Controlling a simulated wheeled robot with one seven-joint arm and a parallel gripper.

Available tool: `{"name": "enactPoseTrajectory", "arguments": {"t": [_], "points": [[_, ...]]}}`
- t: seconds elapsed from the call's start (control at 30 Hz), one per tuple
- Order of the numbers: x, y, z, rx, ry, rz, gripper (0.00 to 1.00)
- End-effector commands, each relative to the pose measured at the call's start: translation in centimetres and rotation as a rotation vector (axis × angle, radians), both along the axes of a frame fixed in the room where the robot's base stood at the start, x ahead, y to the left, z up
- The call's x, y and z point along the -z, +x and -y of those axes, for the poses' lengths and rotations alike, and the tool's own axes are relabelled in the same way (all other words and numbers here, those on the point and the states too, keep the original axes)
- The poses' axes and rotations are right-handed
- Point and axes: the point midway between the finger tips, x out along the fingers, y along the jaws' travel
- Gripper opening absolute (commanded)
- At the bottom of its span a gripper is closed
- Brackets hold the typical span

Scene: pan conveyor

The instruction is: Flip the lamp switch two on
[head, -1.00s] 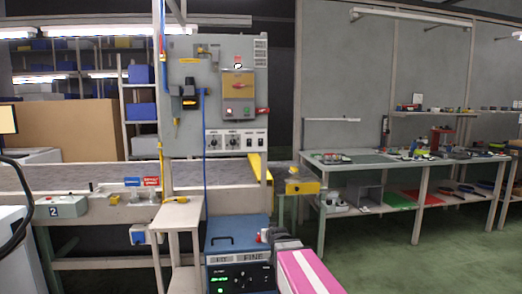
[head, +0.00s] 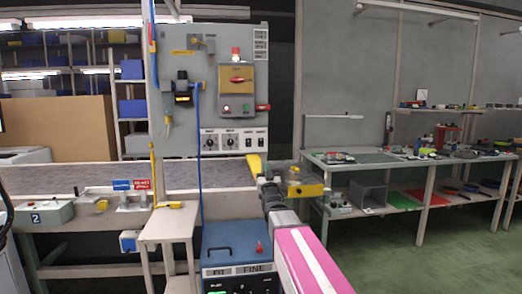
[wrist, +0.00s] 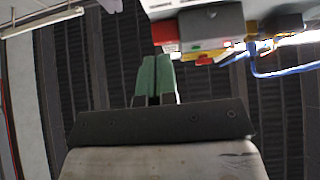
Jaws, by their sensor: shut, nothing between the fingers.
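The grey control panel (head: 180,75) stands upright at centre left in the head view. On its lower white strip are two round knobs and, to their right, two small switches, the left one (head: 249,142) and the right one (head: 262,142). Their labels are too small to read, so I cannot tell which is lamp switch two or its position. My gripper (head: 264,180) is below and slightly right of these switches, apart from them. In the wrist view its green fingers (wrist: 155,78) are together and empty.
A yellow bracket (head: 254,163) sits just below the switches, close to my gripper. A blue box (head: 237,244) stands below. A small table (head: 170,222) is at left. The wrist view shows a grey box (wrist: 211,27) with red and yellow parts above the fingers.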

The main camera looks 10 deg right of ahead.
Motion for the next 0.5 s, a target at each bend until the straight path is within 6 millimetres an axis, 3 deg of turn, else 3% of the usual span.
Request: {"name": "enactPoseTrajectory", "arguments": {"t": [0.5], "points": [[-0.43,0.4,0.0,0.0,0.0,0.007,0.0]]}}
